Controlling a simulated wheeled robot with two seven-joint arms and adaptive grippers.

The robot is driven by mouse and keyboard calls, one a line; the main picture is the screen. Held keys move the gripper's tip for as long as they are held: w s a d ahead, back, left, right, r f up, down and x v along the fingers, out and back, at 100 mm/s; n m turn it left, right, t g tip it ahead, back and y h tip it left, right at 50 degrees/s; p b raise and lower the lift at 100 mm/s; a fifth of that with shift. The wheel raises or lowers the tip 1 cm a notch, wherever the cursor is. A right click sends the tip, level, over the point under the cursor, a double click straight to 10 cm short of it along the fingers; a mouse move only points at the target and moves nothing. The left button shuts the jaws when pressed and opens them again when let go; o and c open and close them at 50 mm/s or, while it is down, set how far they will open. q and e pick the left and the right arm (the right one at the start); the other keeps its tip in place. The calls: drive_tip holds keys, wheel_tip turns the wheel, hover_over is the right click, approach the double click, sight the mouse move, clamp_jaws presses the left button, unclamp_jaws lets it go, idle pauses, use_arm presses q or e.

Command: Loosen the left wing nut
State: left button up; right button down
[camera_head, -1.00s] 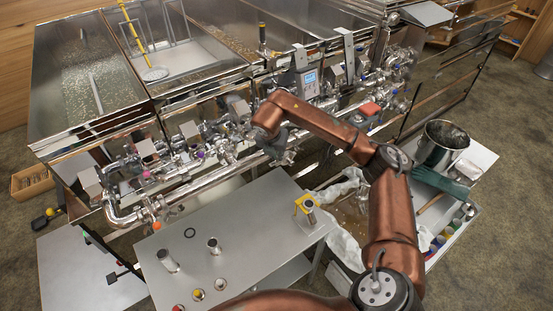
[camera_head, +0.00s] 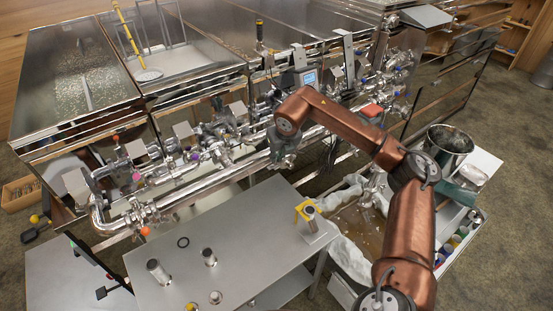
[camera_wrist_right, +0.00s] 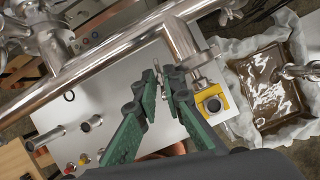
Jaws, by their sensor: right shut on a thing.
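My right gripper (camera_head: 283,150) is at the long steel pipe (camera_head: 190,191) along the front of the evaporator. In the right wrist view its green fingers (camera_wrist_right: 166,80) are closed in on a small metal piece (camera_wrist_right: 178,77), which I take to be a wing nut. It sits beside a steel pipe stub (camera_wrist_right: 183,42) below the main pipe. The fingers cover most of it, and I cannot tell from its shape which wing nut it is. My left gripper is in neither view.
A steel table (camera_head: 232,250) stands below the pipe, bearing short tubes, a black ring (camera_head: 183,242) and a yellow block (camera_head: 306,211). A lined pan of brown liquid (camera_wrist_right: 268,88) is to its right. Valves and a display (camera_head: 309,77) crowd the evaporator's front.

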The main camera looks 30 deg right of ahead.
idle(0.5)
drive_tip(key=c, duration=2.1)
unclamp_jaws()
drive_tip(key=shift+r, duration=0.1)
drive_tip(key=shift+v, duration=3.95)
